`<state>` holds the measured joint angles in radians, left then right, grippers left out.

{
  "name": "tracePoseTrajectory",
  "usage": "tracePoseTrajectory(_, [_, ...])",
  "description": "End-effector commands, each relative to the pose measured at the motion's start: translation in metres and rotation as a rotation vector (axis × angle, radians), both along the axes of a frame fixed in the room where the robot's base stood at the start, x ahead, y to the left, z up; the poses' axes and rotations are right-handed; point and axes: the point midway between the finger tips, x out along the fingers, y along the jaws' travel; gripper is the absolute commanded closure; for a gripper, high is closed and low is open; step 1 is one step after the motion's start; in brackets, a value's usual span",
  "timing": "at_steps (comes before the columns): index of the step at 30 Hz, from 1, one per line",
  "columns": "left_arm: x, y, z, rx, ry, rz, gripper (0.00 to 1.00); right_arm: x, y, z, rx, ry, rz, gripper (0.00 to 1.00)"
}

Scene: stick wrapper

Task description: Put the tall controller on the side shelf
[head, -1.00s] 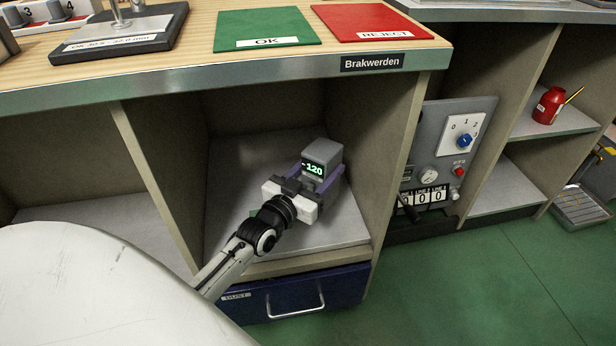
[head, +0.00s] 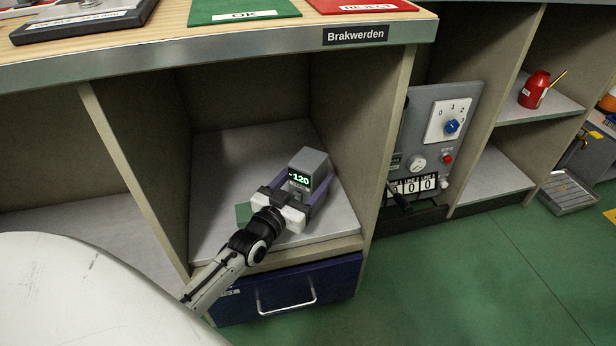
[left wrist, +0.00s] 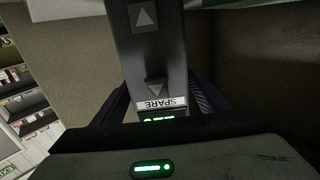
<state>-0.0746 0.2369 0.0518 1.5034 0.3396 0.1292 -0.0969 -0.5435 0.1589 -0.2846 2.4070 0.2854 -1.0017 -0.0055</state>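The tall controller (head: 314,161) is a grey box with a lit green "-120" display, inside the open compartment under the counter. My left gripper (head: 297,196) has its purple fingers on either side of it and appears shut on it. In the left wrist view the controller (left wrist: 150,55) rises between the fingers, with arrow marks and a "SPARE" label. Its base is hidden, so I cannot tell whether it touches the compartment floor (head: 222,165). Side shelves (head: 490,172) stand at the right, the upper one holding a red can (head: 535,90). My right gripper is out of view.
The compartment's right wall (head: 385,150) and the counter edge above enclose the controller. A blue drawer (head: 335,285) with a handle is below. A dial panel (head: 433,140) stands between the compartment and the side shelves. The lower side shelf looks clear.

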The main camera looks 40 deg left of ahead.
Motion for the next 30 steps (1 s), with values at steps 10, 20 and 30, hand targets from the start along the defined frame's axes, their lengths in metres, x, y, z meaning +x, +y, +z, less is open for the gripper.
tracePoseTrajectory(10, [0.0,0.0,0.003,0.0,0.0,0.0,0.28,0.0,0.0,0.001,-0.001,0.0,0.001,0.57])
tracePoseTrajectory(20, [-0.055,-0.004,0.004,0.0,0.006,0.0,0.28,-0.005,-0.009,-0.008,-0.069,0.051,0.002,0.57])
tracePoseTrajectory(30, [-0.112,-0.009,0.004,0.0,0.001,0.0,0.28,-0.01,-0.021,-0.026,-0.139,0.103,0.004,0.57])
